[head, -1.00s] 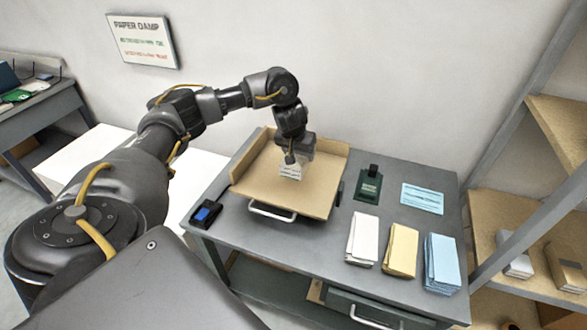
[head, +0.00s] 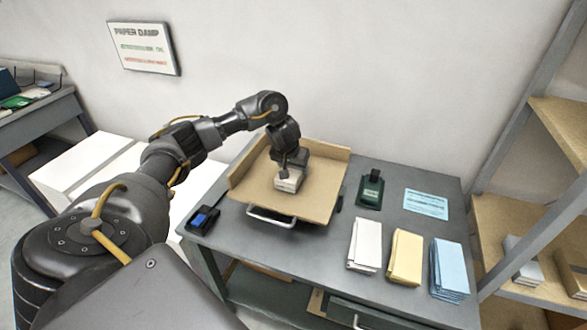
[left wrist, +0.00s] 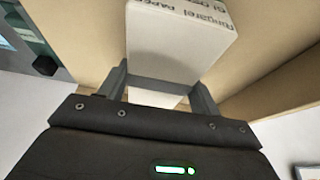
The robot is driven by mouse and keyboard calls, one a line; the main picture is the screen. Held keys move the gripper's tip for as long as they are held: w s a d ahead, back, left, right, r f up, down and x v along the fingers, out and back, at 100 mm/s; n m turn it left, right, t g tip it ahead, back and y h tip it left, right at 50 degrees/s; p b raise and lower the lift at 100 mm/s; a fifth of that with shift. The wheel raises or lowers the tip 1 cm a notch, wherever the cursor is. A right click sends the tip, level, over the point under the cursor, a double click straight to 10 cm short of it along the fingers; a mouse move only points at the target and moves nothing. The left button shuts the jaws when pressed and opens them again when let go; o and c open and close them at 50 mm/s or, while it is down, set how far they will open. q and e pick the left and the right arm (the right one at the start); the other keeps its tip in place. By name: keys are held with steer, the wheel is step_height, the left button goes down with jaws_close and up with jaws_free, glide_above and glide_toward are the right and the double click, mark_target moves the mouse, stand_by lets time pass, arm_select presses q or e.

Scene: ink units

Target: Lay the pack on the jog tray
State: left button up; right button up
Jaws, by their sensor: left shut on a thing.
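The jog tray (head: 318,200) is a tan, shallow tray with raised walls at its back and left and a pale handle at its front, on the grey table. My left gripper (head: 288,172) is over the middle of the tray and is shut on the white pack (head: 288,184). In the left wrist view the pack (left wrist: 185,40), with printed lettering, sits between the fingers (left wrist: 163,85), with tan board behind it. Whether the pack touches the tray floor I cannot tell. My right gripper is not in view.
Right of the tray are a dark green device (head: 371,190), a light blue card (head: 426,204), and white (head: 364,244), yellow (head: 404,256) and blue (head: 448,268) paper stacks. A black device with a blue screen (head: 203,219) sits at the table's left corner. A shelf (head: 510,245) stands right.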

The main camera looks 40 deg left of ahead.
arm_select(q)
steer(key=o, duration=1.4)
steer(key=shift+f, duration=0.15)
steer(key=p+v, duration=0.6)
steer(key=v, duration=0.6)
steer(key=shift+d, duration=0.1)
